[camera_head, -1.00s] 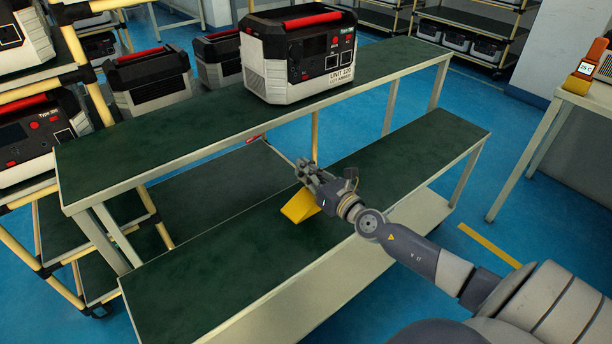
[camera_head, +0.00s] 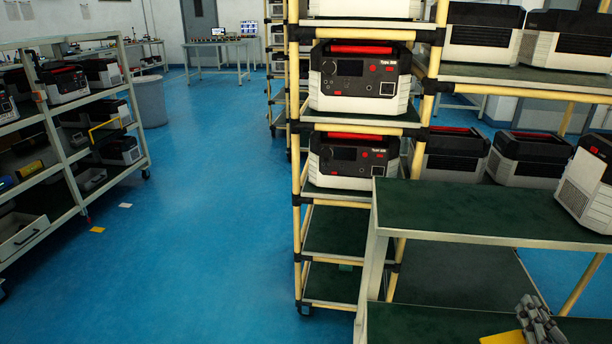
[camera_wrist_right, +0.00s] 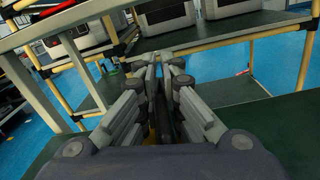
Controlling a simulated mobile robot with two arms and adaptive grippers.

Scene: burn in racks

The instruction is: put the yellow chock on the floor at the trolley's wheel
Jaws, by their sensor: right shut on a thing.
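My right gripper (camera_head: 538,322) is at the bottom right of the head view, above the lower green shelf of the bench. It is shut on the yellow chock (camera_head: 503,338), of which only a corner shows at the frame's bottom edge. In the right wrist view my gripper's fingers (camera_wrist_right: 166,75) point forward over the green shelf; the chock is mostly hidden there. A grey wheeled shelf trolley (camera_head: 62,150) stands at the left, with a dark wheel (camera_head: 145,173) on the blue floor. My left gripper is not in view.
A yellow-pipe rack (camera_head: 297,200) on castors holds several power units. The green-topped bench (camera_head: 480,212) stands at the right. A flat yellow patch (camera_head: 97,229) and a white one (camera_head: 125,205) lie on the floor near the trolley. The blue aisle (camera_head: 210,220) is clear.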

